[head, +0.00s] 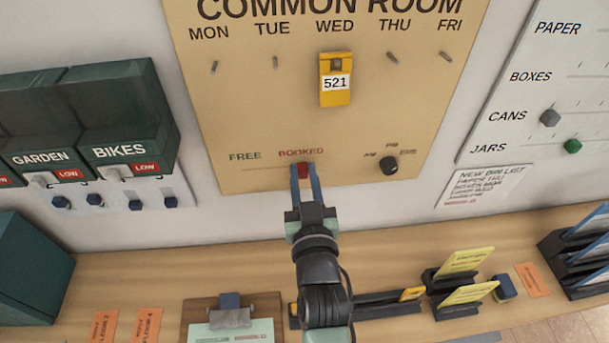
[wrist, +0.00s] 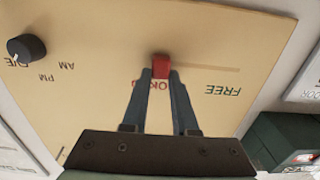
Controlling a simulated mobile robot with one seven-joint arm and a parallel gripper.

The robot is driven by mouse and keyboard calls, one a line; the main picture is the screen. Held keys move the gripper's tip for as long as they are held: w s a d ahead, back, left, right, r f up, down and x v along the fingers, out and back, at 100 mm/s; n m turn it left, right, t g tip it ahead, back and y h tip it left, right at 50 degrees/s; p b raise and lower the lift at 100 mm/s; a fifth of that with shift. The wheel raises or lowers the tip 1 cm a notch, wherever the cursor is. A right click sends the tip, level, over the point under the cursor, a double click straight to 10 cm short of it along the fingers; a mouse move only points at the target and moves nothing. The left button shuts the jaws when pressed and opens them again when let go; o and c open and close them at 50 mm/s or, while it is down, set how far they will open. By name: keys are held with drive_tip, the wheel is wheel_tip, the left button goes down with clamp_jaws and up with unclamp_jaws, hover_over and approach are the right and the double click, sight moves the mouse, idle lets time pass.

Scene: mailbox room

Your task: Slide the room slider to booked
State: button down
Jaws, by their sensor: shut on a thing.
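The room slider is a small red knob (head: 303,170) on the tan Common Room board (head: 235,110). It sits below the word BOOKED, to the right of FREE, on a thin horizontal slot. My gripper (head: 305,182) is shut on the red knob, with one blue-grey finger on each side. In the wrist view the red knob (wrist: 160,66) shows between the fingertips (wrist: 160,76). The fingers cover part of the BOOKED label there. The slot runs from the knob toward FREE.
A black dial (head: 389,166) is on the board to the right of the knob. A yellow tag (head: 335,80) marked 521 hangs under WED. Below, the wooden shelf (head: 90,270) holds a clipboard (head: 232,318) and card holders. Green boxes (head: 120,120) are at left.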

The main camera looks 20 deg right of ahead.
drive_tip(key=c, duration=0.7)
unclamp_jaws()
drive_tip(key=shift+s+d, duration=0.15)
drive_tip(key=shift+d, duration=0.2)
